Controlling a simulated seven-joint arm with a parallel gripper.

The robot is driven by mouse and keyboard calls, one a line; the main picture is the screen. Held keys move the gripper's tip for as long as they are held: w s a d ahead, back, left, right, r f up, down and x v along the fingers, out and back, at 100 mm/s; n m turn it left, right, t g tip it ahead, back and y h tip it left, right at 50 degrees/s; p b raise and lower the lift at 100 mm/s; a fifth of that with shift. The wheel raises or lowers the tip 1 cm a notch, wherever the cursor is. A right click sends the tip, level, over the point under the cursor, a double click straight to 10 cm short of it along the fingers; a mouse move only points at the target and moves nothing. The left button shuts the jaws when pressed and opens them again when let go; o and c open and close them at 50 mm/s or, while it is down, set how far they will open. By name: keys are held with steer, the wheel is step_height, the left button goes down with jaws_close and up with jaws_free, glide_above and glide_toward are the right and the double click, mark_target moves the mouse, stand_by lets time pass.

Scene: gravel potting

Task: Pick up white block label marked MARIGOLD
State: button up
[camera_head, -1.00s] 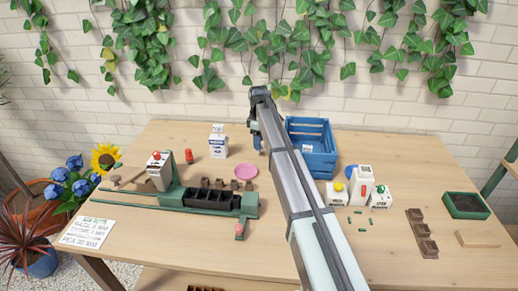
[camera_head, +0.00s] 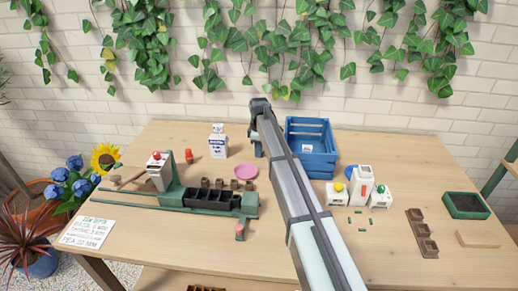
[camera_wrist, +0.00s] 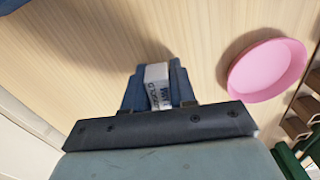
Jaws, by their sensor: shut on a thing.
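The white block label (camera_wrist: 158,73) shows in the wrist view between the two blue fingers of my gripper (camera_wrist: 155,88). Dark print on its face reads partly as "GOLD"; the rest of the word is hard to read. My gripper is shut on the block. In the head view my gripper (camera_head: 257,147) is over the back of the table, left of the blue crate.
A pink dish (camera_wrist: 266,70) lies close to the right of my gripper in the wrist view. A green potting rig (camera_head: 205,201) is front left.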

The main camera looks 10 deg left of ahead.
jaws_close()
